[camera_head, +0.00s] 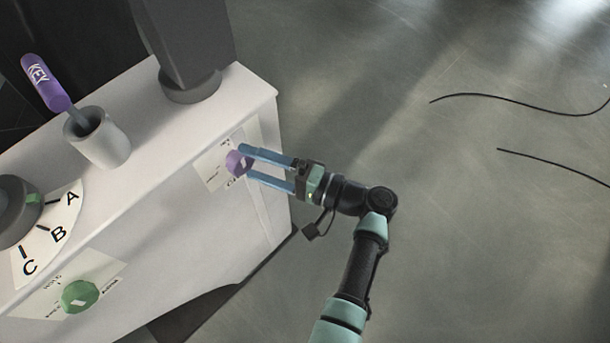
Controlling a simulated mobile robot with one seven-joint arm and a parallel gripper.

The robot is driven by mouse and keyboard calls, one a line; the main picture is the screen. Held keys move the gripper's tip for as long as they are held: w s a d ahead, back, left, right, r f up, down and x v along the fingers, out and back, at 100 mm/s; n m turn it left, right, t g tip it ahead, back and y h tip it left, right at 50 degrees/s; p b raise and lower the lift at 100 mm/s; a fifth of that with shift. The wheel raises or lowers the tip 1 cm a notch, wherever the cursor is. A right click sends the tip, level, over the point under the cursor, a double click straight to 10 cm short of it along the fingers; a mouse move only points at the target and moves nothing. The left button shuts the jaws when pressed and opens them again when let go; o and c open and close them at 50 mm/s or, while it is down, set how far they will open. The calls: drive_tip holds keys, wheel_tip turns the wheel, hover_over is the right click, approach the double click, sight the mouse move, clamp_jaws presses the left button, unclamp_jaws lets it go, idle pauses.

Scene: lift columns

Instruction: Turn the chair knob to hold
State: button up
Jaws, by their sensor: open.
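A purple knob (236,163) sits on a small white label plate on the side of the white cabinet, near its right end. My gripper (247,162) is open, with its two blue fingers pointing at this knob. The fingertips are at the knob, one above and one below; I cannot tell if they touch it. A green knob (80,296) with a pale pointer mark sits on another label plate at lower left, which carries small text including "HOLD". The purple knob's label is partly hidden and too small to read, so I cannot tell which knob is the chair's.
On the white cabinet (190,190) stand a grey cup (103,140) holding a purple "KEY" handle (46,83), a dark column (190,45), and a dial (15,210) marked A, B, C. Black cables (520,98) lie on the open grey floor at right.

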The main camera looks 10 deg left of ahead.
drive_tip(key=v, duration=1.1)
drive_tip(key=shift+d, duration=0.25)
drive_tip(key=shift+s, duration=0.15)
